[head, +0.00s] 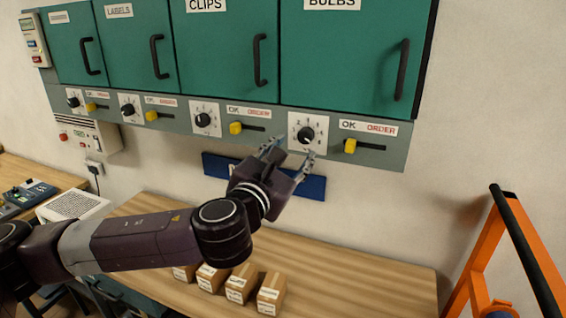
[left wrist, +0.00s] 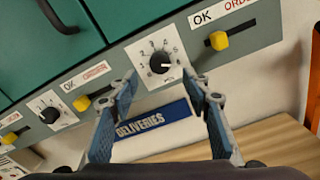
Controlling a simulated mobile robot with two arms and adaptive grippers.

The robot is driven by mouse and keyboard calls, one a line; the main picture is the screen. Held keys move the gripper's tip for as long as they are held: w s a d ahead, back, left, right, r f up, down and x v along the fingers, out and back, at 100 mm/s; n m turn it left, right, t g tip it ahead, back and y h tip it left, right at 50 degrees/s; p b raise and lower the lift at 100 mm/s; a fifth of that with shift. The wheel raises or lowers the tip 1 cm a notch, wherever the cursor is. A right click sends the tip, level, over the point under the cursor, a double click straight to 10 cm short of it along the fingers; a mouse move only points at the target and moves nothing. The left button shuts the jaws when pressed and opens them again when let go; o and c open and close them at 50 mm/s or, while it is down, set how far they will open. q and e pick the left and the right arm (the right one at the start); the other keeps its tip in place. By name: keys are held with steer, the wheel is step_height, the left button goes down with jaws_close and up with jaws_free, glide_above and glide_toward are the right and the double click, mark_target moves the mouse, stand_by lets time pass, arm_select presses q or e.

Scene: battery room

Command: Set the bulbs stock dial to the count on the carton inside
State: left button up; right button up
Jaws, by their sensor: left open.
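The bulbs stock dial (head: 306,134) is a black knob on a white numbered plate, on the grey strip below the closed green BULBS door (head: 345,60). It also shows in the left wrist view (left wrist: 160,62), between my fingertips and beyond them. Its light mark seems to point right; I cannot read the number surely. My left gripper (head: 290,155) is open and empty just below the dial, fingers pointing up at it, apparently apart from it; it also shows in the left wrist view (left wrist: 161,84). The carton inside is hidden by the door. My right gripper is out of view.
A yellow OK/ORDER slider (head: 350,146) sits right of the dial. A blue DELIVERIES sign (left wrist: 153,117) is on the wall below. Several small cartons (head: 240,283) stand on the wooden bench (head: 350,273). An orange frame (head: 482,255) stands at right.

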arm_select(q)
steer(key=shift+v, duration=2.8)
